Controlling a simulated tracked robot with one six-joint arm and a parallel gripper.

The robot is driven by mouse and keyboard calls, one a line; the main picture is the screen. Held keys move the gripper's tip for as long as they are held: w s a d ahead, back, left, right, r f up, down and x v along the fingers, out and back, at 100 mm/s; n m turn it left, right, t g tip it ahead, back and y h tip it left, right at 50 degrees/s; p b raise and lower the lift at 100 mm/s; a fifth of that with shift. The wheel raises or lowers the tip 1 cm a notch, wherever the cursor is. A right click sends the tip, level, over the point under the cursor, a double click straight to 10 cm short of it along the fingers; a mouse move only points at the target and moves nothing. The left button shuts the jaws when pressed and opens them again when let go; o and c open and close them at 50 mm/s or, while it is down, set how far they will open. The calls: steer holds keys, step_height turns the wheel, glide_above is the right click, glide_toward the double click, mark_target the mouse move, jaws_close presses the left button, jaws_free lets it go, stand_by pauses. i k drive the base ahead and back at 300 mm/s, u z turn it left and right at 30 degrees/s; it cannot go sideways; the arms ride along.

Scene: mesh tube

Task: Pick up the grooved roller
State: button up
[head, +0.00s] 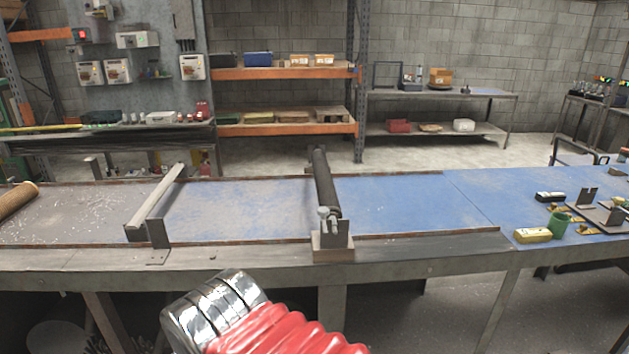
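A dark roller (325,185) lies across the bench, running from front to back. It is the only roller I make out, and its grooves are too small to tell. Its near end sits at a metal bracket (333,240) on the bench's front edge, with a pale knob on top. Its far end is at a second support near the back rail. No gripper fingers show. A ribbed chrome part with red bellows at the bottom, apart from the roller, appears to be part of my arm.
A tan mesh tube (15,201) lies at the bench's left end. A raised metal bar (155,203) crosses the bench left of the roller. The blue surface (400,205) right of the roller is clear. A green cup (558,224) and yellow block (533,235) stand farther right.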

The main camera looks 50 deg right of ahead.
mark_target(325, 187)
steer(key=i, duration=0.9)
steer(key=z, duration=0.05)
